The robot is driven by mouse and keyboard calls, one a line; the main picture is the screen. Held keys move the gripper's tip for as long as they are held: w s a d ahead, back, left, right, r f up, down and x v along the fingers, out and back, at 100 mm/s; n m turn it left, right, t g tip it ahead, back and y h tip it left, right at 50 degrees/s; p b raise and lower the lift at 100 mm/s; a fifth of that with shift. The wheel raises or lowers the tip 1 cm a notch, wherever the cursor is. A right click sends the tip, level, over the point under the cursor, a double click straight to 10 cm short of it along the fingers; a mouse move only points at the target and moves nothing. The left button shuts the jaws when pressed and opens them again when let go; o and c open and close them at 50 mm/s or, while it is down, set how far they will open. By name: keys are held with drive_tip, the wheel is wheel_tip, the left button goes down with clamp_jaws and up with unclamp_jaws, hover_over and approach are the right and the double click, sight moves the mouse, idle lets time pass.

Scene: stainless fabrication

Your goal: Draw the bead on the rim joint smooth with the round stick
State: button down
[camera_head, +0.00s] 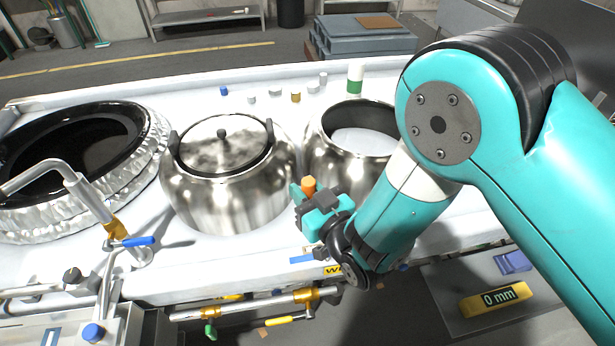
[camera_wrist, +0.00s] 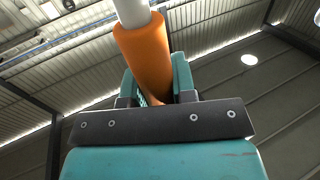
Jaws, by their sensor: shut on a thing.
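My gripper (camera_head: 306,193) is shut on the round stick, just in front of the open steel pot (camera_head: 326,160). The stick's orange part (camera_head: 309,184) shows small above the jaws in the head view. In the wrist view the orange part (camera_wrist: 147,60) rises between the teal fingers, with a white section (camera_wrist: 132,12) above it, running out of the frame. A large round piece with a broad black rim (camera_head: 128,122) and crinkled silvery side is at the far left. I cannot tell which rim carries the bead, and no bead is distinct.
A lidded steel pot (camera_head: 230,200) stands left of the open pot on the white bench (camera_head: 200,262). Small items and a white-green cylinder (camera_head: 355,80) stand behind the pots. A bent pipe with a blue lever (camera_head: 140,241) rises at the front left. Clamps line the front edge.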

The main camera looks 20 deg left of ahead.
drive_tip(key=shift+f+b, duration=1.95)
drive_tip(key=shift+f, duration=1.9)
wheel_tip(320, 180, up, 8)
drive_tip(key=p, duration=0.4)
drive_tip(key=shift+a, duration=0.15)
drive_tip(key=shift+s, duration=0.1)
